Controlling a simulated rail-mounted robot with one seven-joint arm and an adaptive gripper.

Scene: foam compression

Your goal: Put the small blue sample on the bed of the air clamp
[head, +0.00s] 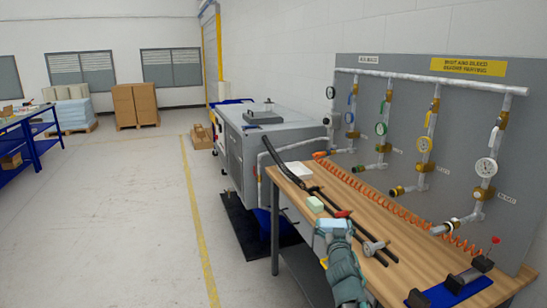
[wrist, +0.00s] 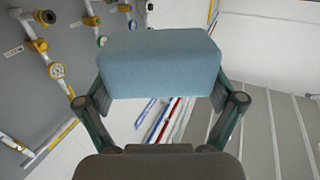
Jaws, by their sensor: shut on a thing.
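My gripper (wrist: 157,92) is shut on a light blue block (wrist: 158,62), the small blue sample, with one finger on each side of it. In the head view my gripper (head: 333,231) and the blue sample (head: 330,224) are above the wooden workbench near its left edge. What looks like the air clamp (head: 447,293) is at the bench's near right, a dark blue base with dark blocks and a metal cylinder. It is apart from the sample, and the picture's lower edge cuts it off.
A pale green block (head: 315,204) lies on the bench (head: 406,217) just behind my gripper. A metal fitting (head: 373,247), dark rods and an orange coiled hose (head: 397,207) lie to the right. A grey panel (head: 460,110) with pipes and gauges stands behind the bench.

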